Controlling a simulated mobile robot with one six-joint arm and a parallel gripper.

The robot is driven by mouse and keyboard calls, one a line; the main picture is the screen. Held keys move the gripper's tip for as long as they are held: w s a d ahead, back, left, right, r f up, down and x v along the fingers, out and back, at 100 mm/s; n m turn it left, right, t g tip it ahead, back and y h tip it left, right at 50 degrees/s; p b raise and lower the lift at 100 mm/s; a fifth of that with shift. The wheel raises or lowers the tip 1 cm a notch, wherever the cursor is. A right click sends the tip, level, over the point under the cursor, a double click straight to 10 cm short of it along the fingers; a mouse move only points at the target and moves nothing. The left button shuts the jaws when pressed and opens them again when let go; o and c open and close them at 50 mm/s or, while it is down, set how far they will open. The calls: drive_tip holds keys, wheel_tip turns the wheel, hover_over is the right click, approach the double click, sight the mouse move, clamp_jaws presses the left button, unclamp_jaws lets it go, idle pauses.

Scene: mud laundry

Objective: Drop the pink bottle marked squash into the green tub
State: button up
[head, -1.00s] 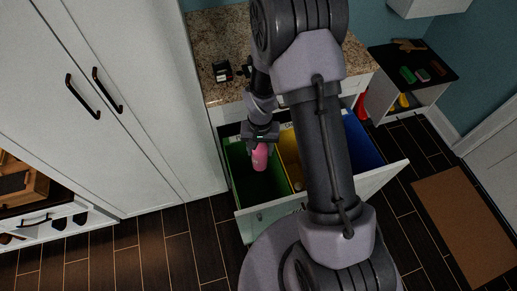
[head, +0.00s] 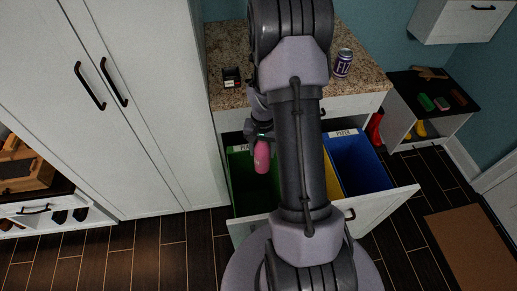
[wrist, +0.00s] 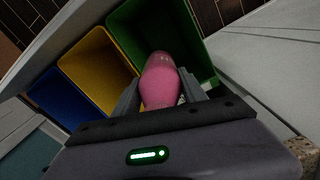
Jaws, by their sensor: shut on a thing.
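The pink bottle (head: 261,158) is held by my gripper (head: 259,138) and hangs over the green tub (head: 240,200) in the head view. In the wrist view the pink bottle (wrist: 160,80) sits between the two fingers of my gripper (wrist: 160,92), which are shut on it. The green tub (wrist: 202,60) shows behind and beside the bottle there. I cannot tell how deep the bottle's lower end is relative to the tub's rim. The marking on the bottle is not readable.
The pulled-out drawer also holds a yellow tub (wrist: 98,65) and a blue tub (head: 355,165) labelled PAPER. The granite counter (head: 230,45) above carries a can marked FIZ (head: 343,63) and a small black box (head: 231,77). A tall white cabinet (head: 150,120) stands left of the drawer.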

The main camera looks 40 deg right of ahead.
wheel_tip(320, 180, down, 3)
drive_tip(key=shift+r+b, duration=0.1)
drive_tip(key=shift+b, duration=0.4)
drive_tip(key=o, duration=1.4)
drive_tip(key=shift+r, duration=0.1)
drive_tip(key=shift+r, duration=0.1)
wheel_tip(320, 180, up, 17)
drive_tip(key=p, duration=0.6)
drive_tip(key=shift+r, duration=0.1)
